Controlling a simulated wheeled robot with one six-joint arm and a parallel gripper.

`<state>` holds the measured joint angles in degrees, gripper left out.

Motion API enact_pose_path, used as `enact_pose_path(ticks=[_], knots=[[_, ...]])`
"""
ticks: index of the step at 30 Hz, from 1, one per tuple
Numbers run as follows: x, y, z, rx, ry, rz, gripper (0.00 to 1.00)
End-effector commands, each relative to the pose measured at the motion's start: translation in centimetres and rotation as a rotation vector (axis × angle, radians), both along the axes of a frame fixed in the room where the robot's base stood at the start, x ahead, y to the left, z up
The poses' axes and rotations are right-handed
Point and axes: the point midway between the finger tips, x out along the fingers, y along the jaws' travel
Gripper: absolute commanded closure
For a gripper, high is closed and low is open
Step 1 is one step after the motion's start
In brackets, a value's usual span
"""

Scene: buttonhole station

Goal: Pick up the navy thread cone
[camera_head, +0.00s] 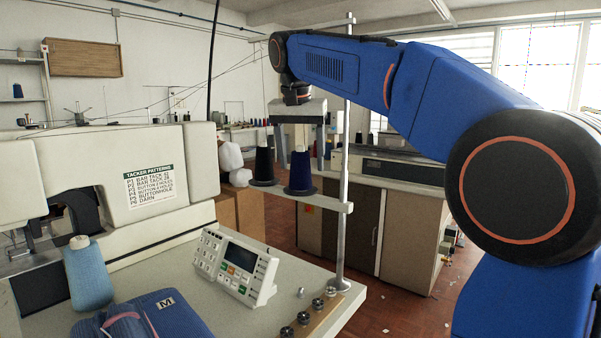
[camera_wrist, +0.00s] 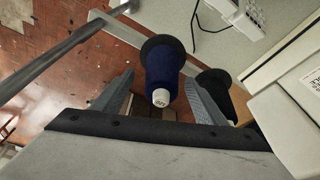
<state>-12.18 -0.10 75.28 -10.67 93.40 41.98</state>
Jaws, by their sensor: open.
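The navy thread cone (camera_head: 300,172) stands upright on a round dark base on the thread stand's crossbar (camera_head: 333,204). In the wrist view the navy thread cone (camera_wrist: 162,72) shows its pale tip, between the two fingers. My gripper (camera_head: 300,145) is open above the cone, with its fingers on either side of the cone's upper part. In the wrist view my gripper (camera_wrist: 162,95) has a visible gap between each finger and the cone. A black thread cone (camera_head: 264,166) stands just left of the navy one; it also shows in the wrist view (camera_wrist: 214,84), beside the right finger.
The stand's metal pole (camera_head: 344,240) rises close to the right of the navy cone. The sewing machine (camera_head: 120,175), a keypad panel (camera_head: 236,265) and a light blue cone (camera_head: 88,275) stand on the table at the left. Open floor (camera_head: 400,310) lies right of the table.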

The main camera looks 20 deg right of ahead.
Motion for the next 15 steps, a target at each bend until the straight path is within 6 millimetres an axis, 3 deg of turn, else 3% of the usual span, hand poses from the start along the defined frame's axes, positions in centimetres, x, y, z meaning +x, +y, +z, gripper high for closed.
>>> enact_pose_path(ticks=[6,15], knots=[[0.8,-0.2,-2.8,0.000,0.002,0.000,0.34],[1.0,-0.3,-3.6,0.000,0.000,0.000,0.34]])
